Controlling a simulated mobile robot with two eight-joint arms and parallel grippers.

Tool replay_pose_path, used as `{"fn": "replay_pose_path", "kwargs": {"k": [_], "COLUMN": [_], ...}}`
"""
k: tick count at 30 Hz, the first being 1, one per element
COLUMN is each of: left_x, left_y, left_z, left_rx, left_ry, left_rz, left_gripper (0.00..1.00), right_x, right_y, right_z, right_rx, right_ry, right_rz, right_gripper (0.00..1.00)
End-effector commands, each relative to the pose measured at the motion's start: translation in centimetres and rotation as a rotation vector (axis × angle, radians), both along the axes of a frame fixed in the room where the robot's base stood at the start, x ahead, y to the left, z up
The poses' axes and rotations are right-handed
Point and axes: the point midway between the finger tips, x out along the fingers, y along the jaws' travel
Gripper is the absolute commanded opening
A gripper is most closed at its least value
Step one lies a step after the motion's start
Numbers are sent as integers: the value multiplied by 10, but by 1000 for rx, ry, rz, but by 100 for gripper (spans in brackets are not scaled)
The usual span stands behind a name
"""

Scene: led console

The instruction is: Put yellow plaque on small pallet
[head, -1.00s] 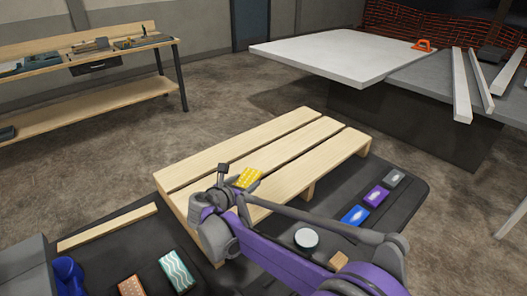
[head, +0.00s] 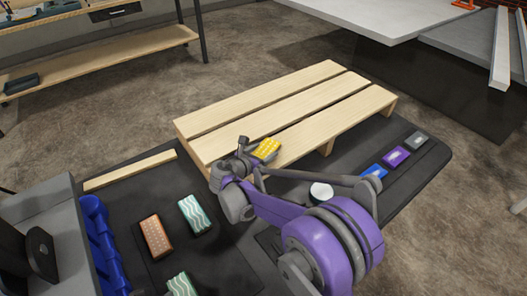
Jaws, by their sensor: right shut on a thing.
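The yellow plaque (head: 267,149), with a pale pattern on its face, is held at my right gripper (head: 252,149). The right gripper is shut on it, and the plaque appears over the front slat of the small pallet (head: 292,103). I cannot tell whether the plaque touches the wood. The pallet has light wooden slats with gaps between them and lies on a dark mat. My right arm hides part of the pallet's near left corner. My left gripper is not in view.
An orange plaque (head: 156,236) and teal wavy plaques (head: 195,214) lie on the mat at front left. Blue, purple (head: 397,156) and grey (head: 416,140) blocks lie at right. A white round piece (head: 321,192) sits behind my arm. A wooden strip (head: 130,171) lies left of the pallet.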

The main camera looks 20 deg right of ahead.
Motion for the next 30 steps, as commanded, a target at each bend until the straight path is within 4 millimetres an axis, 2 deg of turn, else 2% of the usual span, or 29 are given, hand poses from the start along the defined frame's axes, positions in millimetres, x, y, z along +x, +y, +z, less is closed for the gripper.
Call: {"fn": "replay_pose_path", "kwargs": {"k": [6, 7, 11, 21, 26, 30], "left_x": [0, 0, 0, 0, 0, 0], "left_y": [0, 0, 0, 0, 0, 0], "left_z": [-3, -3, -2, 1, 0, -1], "left_rx": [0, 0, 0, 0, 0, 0], "left_ry": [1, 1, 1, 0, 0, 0], "left_rz": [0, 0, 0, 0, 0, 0], "left_gripper": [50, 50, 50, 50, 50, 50], "right_x": [0, 0, 0, -1, -17, -37], "right_y": [0, 0, 0, 2, 20, 42], "right_z": [-2, -3, -2, 3, 12, 24], "right_rx": [0, 0, 0, 0, 1, 0], "right_ry": [0, 0, 0, 0, 0, 0], "right_rz": [0, 0, 0, 1, 4, 5], "right_gripper": [14, 76, 100, 100, 100, 100]}}
